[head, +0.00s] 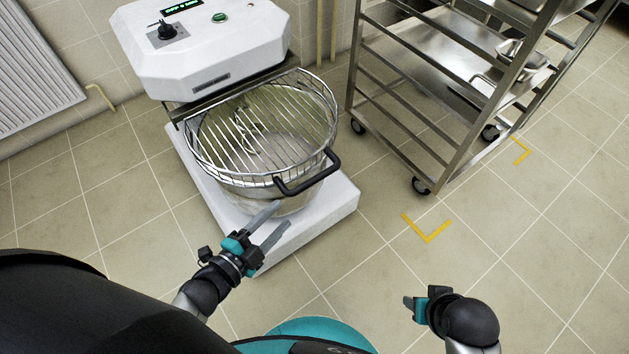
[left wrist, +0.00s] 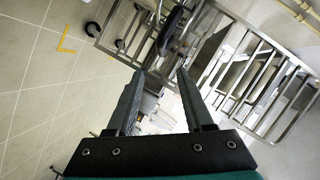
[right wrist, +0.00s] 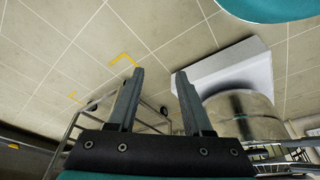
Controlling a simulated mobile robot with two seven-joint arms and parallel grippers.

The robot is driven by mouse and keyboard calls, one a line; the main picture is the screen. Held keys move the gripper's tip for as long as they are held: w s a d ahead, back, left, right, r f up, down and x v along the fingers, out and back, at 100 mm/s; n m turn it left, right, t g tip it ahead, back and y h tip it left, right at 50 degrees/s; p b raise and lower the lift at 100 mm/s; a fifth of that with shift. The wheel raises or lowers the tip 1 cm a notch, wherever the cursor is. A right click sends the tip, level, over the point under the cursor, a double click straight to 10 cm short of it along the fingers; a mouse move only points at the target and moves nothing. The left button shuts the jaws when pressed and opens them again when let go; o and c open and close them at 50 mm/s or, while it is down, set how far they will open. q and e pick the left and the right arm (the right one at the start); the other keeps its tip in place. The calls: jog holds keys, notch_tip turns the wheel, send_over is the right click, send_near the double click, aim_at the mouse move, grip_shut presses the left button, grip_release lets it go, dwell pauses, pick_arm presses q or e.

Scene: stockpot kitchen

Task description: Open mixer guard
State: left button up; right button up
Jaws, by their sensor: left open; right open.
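The white mixer (head: 210,45) stands against the wall, with its steel bowl (head: 262,203) on the base. The wire guard (head: 262,125) lies over the bowl, down, with a black handle (head: 308,172) at its front right. My left gripper (head: 270,222) is open and empty, in front of the bowl and left of and below the handle in the head view. The left wrist view shows its two fingers (left wrist: 158,95) apart. My right gripper (head: 410,308) is over the floor, away from the mixer. The right wrist view shows its fingers (right wrist: 155,95) open and empty, with the bowl (right wrist: 245,112) beyond them.
A wheeled steel rack (head: 440,90) with trays stands right of the mixer. Yellow floor marks (head: 427,230) lie in front of it. The white mixer base (head: 335,205) juts out below the bowl. A radiator (head: 35,70) is on the left wall. Floor at the lower right is clear.

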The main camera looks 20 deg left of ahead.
aim_at(309, 186)
pick_arm(q)
jog(key=b+x, duration=0.4)
jog(key=x, duration=0.8)
jog(key=shift+w+d, duration=0.1)
jog(key=shift+w, duration=0.25)
jog(key=shift+b+x, duration=0.5)
jog(key=shift+x, duration=0.8)
pick_arm(e)
jog(key=w+a+r+t+y, duration=0.1)
jog(key=w+a+r+t, duration=0.1)
jog(key=r, duration=0.5)
jog(key=shift+w+a+r+t, duration=0.15)
jog(key=shift+w+a+t, duration=0.25)
jog(key=shift+w+t, duration=0.25)
pick_arm(q)
grip_shut()
